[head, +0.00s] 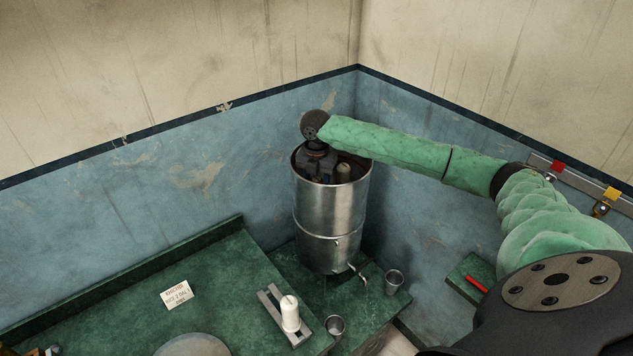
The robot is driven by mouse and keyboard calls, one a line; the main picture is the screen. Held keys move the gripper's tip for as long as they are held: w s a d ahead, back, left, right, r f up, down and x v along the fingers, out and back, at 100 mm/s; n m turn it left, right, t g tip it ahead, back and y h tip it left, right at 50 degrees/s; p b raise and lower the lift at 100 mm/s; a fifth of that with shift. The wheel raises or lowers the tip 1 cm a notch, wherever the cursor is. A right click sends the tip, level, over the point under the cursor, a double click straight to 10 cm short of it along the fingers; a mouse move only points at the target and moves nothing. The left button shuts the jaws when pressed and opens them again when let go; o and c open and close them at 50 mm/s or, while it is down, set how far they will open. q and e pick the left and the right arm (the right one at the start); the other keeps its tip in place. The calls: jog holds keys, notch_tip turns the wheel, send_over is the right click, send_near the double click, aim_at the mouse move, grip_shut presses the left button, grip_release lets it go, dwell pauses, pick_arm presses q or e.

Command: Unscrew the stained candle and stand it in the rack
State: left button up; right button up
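A tall steel vessel (332,215) stands in the corner with its top open. Inside it a tan-topped, brownish candle (343,171) shows just right of my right gripper (318,172). My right gripper points down into the vessel's mouth from above. Its fingertips are hidden by the rim and the dark interior, so I cannot tell whether it is open or holds anything. A grey metal rack (270,302) lies on the green counter, with one white candle (290,314) upright in it. My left gripper is not in view.
Two metal cups stand near the vessel, one at the counter edge (334,326) and one to the right (394,281). A printed card (177,294) and a round grey object (193,346) are on the left counter. A wall rail (563,172) carries coloured tags.

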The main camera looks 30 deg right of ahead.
jog(key=n, duration=0.5)
dwell(0.3)
jog(key=o, duration=1.1)
jog(key=m, duration=1.5)
jog(key=shift+m, duration=0.3)
